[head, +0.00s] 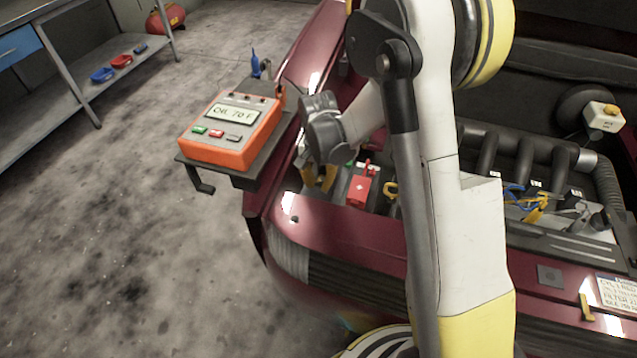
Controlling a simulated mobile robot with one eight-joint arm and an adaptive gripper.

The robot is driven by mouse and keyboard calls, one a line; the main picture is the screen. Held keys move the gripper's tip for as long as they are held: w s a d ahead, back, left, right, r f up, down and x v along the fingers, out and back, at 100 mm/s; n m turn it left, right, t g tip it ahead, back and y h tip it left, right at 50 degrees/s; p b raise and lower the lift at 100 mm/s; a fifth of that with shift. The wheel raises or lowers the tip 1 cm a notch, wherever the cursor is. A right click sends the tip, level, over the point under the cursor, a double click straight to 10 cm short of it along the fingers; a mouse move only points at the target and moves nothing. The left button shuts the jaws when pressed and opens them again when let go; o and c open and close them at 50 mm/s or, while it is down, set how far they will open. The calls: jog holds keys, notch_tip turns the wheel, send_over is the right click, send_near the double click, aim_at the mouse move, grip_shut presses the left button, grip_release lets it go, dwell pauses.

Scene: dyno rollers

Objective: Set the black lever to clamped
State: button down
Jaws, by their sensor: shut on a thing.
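An orange tester (231,127) reading "OIL 70 F" sits on a dark shelf (245,180) left of my gripper. The red box (359,188) and a yellow loop handle (390,189) are close on the right. Blue and yellow clips (528,200) lie farther right.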

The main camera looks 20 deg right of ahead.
jog(key=shift+f, duration=0.1)
jog(key=t, duration=0.1)
jog(key=t+h+b, duration=0.1)
jog(key=f+h+b, duration=0.1)
jog(key=shift+s+a+t, duration=0.25)
jog(key=shift+s+t, duration=0.1)
jog(key=shift+t, duration=0.05)
jog(key=shift+f+t+h, duration=0.25)
jog(key=shift+t+h, duration=0.75)
jog(key=shift+t, duration=0.4)
jog(key=c, duration=1.3)
grip_release()
jog(key=shift+s, duration=0.1)
jog(key=v, duration=1.1)
jog(key=shift+s+a+r, duration=0.2)
jog(key=shift+s+r, duration=0.05)
jog(key=shift+r, duration=0.05)
